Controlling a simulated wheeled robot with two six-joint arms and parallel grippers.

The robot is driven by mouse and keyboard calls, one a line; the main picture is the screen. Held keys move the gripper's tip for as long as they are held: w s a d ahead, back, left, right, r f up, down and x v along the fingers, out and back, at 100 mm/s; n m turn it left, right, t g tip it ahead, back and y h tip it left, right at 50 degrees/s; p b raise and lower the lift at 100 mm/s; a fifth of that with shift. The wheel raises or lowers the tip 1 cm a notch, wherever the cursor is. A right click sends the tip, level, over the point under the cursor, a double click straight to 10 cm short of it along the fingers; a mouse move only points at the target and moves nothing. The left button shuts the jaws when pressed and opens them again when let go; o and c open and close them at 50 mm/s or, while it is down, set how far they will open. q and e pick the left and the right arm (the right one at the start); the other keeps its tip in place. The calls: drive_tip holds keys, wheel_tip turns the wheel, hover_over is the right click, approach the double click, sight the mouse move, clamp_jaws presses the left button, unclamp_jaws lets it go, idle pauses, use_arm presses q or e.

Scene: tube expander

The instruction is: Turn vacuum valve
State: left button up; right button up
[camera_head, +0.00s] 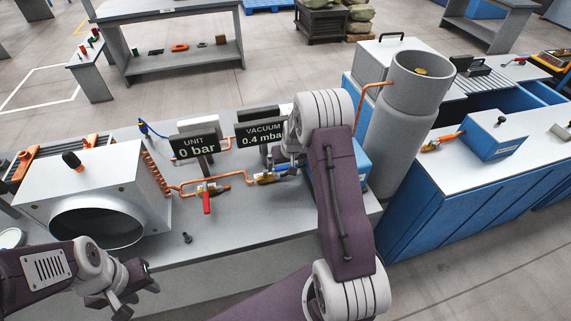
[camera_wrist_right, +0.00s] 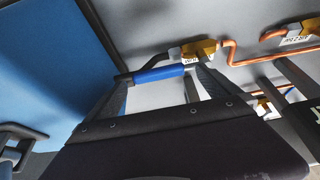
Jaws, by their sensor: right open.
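The vacuum valve has a brass body (camera_head: 266,179) and a blue lever handle (camera_head: 284,168), beside the "VACUUM 0.4 mbar" sign (camera_head: 262,133) in the head view. In the right wrist view its brass body (camera_wrist_right: 199,49) and blue handle (camera_wrist_right: 160,73) are at the top centre. My right gripper (camera_wrist_right: 163,84) is open, with its two fingers spread around the handle's span. Whether they touch it is unclear. In the head view my right arm partly hides the gripper (camera_head: 290,153). My left gripper (camera_head: 138,292) is open and empty at the lower left, away from the valve.
A red-handled valve (camera_head: 207,197) sits on the copper pipe below the "UNIT 0 bar" sign (camera_head: 196,146). A white box with a round opening (camera_head: 90,185) stands left; a tall grey cylinder (camera_head: 405,125) stands right. A small black part (camera_head: 187,238) lies near the bench's front edge.

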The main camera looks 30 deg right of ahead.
drive_tip(key=shift+w+d+f, duration=0.2)
drive_tip(key=shift+f, duration=0.3)
drive_tip(key=shift+w+d+f, duration=0.15)
drive_tip(key=shift+f, duration=0.3)
drive_tip(key=shift+a+r, duration=0.1)
drive_tip(key=shift+a, duration=0.1)
drive_tip(key=shift+d, duration=0.1)
drive_tip(key=c, duration=2)
use_arm(q)
drive_tip(key=shift+d+r, duration=0.15)
